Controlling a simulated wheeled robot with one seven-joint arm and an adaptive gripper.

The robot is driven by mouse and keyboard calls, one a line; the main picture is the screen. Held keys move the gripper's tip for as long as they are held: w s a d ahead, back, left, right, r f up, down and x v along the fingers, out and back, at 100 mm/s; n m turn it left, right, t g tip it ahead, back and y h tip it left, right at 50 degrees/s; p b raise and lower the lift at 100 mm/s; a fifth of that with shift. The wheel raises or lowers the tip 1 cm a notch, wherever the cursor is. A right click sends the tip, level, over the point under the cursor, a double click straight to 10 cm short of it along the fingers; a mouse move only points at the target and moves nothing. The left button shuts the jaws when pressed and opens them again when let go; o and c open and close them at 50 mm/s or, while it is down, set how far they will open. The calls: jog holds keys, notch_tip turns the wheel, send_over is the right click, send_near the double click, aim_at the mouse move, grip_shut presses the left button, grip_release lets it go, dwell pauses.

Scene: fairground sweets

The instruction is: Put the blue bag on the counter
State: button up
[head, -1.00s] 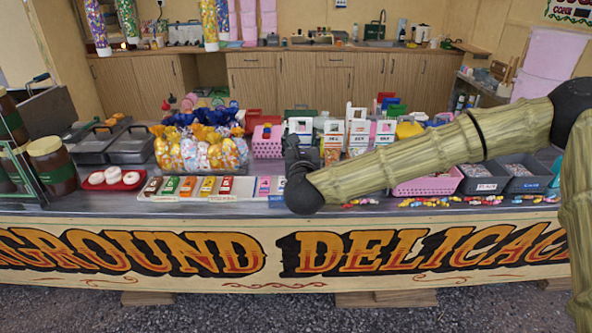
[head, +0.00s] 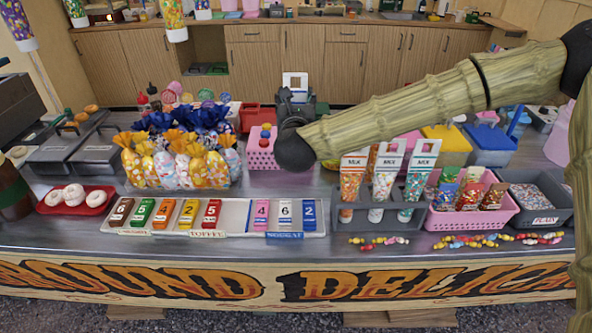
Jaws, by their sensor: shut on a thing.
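Similar bags marked MIX stand upright in a grey rack (head: 346,216) to the right; the right one (head: 420,165) has a teal lower part. Clear sweet bags with blue ties (head: 205,118) stand at the back of a clear tray on the left, behind yellow-tied ones.
A white tray of numbered bars (head: 238,231) lies at the front. Pink (head: 476,218) and grey (head: 544,218) bins stand at the right. Loose sweets (head: 471,240) lie along the front edge. A red plate of doughnuts (head: 70,205) is at left. Bare counter shows before the rack.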

jog(key=shift+f, duration=0.1)
jog(key=shift+s+d+f, duration=0.1)
jog(key=shift+s+f, duration=0.15)
jog(key=shift+f, duration=0.05)
jog(key=shift+s+d+f+p, duration=0.1)
jog(key=shift+s+f+p, duration=0.5)
jog(key=shift+f, duration=0.25)
jog(key=shift+w+f+p, duration=0.15)
jog(key=shift+w+f, duration=0.05)
jog(key=shift+f, duration=1)
jog(key=shift+w+f+p, duration=0.2)
jog(key=shift+f, duration=1)
jog(key=shift+w+f+p, duration=0.15)
jog(key=shift+w+f, duration=0.05)
jog(key=shift+f, duration=1)
jog(key=shift+s+r, duration=0.15)
jog(key=shift+s, duration=0.05)
jog(key=o, duration=0.9)
jog(key=shift+w, duration=0.15)
jog(key=shift+o, duration=0.2)
